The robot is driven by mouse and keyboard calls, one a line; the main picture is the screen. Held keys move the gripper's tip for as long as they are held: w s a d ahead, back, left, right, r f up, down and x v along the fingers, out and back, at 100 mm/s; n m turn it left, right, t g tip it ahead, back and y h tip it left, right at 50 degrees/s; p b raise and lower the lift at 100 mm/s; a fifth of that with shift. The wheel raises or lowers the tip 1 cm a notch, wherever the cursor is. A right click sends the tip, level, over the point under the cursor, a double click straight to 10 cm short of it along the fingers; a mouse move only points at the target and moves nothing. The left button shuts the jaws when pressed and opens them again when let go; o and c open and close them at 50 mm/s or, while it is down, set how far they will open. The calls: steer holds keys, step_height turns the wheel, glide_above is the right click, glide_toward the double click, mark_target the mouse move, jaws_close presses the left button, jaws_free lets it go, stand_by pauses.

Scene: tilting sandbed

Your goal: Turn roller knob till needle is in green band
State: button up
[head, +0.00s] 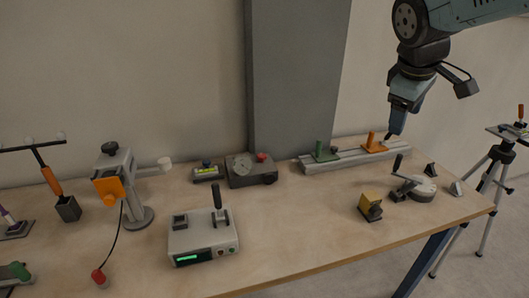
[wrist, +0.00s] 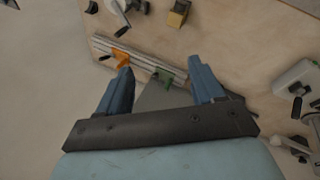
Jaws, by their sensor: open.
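A dark grey box (head: 251,178) stands near the back middle of the table in the head view. It has a round pale dial (head: 242,161) on top, a red button (head: 262,157) and a dark knob (head: 270,179) low at its right end. The needle and any green band are too small to make out. My gripper (head: 397,127) is open and empty, high at the right above the rail end, well away from the box. In the wrist view its two fingers (wrist: 161,78) are spread with nothing held. The dial cannot be made out there.
A rail (head: 345,159) with green and orange clamps lies right of the box. A small yellow-topped device (head: 206,171) stands close on its left. A lever device (head: 203,240) is in front. A yellow block (head: 370,206) and crank (head: 415,187) stand right. The middle front is clear.

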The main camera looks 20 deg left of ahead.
steer(key=w+a+f+n, duration=0.2)
steer(key=w+a+n, duration=0.3)
steer(key=w+a, duration=0.25)
steer(key=n, duration=1.7)
glide_above(262, 155)
steer(key=s+a, duration=0.2)
steer(key=s, duration=0.4)
step_height(262, 155, down, 16)
steer(key=shift+y, duration=0.4)
steer(key=x, duration=1.3)
steer(key=shift+w+d, duration=0.3)
steer(key=shift+c, duration=0.4)
